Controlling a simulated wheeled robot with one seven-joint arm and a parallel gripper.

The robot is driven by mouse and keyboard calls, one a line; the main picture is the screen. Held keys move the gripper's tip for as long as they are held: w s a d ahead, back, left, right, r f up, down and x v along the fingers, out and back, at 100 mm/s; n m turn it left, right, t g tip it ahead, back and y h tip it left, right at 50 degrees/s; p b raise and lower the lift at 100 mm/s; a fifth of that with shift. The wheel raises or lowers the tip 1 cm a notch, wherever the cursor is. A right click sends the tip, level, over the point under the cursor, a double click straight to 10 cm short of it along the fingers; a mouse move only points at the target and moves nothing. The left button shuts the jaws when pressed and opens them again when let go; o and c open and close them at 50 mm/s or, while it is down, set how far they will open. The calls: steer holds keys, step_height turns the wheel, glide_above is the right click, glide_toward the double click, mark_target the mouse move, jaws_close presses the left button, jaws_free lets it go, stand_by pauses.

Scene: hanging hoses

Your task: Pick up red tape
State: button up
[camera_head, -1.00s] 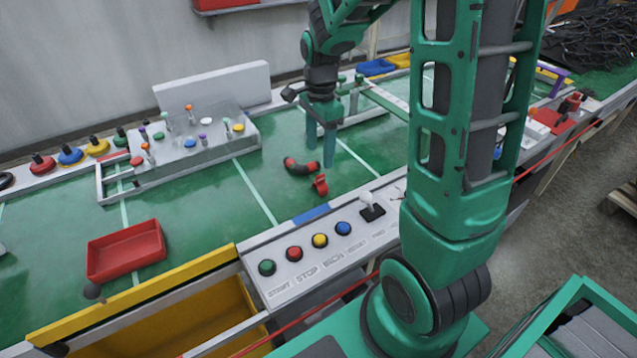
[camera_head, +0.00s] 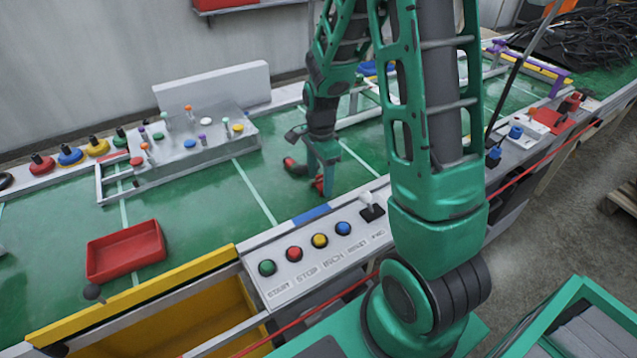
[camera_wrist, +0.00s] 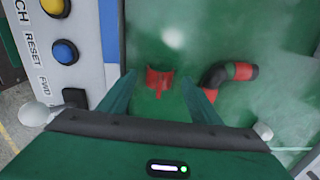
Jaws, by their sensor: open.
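The red tape (camera_wrist: 159,80) is a small red piece on the green work surface. In the wrist view it lies between and just beyond the fingertips of my gripper (camera_wrist: 160,85). My gripper is open, with one finger to each side of the tape and nothing visibly held. In the head view my gripper (camera_head: 322,180) is low over the surface, and the red tape (camera_head: 318,184) shows partly behind a finger. I cannot tell whether the fingers touch it.
A black and red hose piece (camera_wrist: 228,74) lies close to the right finger. The button panel (camera_head: 310,250) with a joystick (camera_head: 371,205) borders the near side. A red tray (camera_head: 126,252) sits at the left, with clear green surface between.

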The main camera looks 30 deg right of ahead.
steer(key=c, duration=1.1)
steer(key=shift+r, duration=0.1)
steer(key=shift+r, duration=0.5)
step_height(320, 180, up, 3)
steer(key=shift+w+f, duration=0.1)
steer(key=s+a+r, duration=0.2)
steer(key=a+r, duration=0.5)
steer(key=a, duration=0.4)
steer(key=shift+a, duration=0.3)
steer(key=o, duration=0.4)
steer(key=c, duration=0.4)
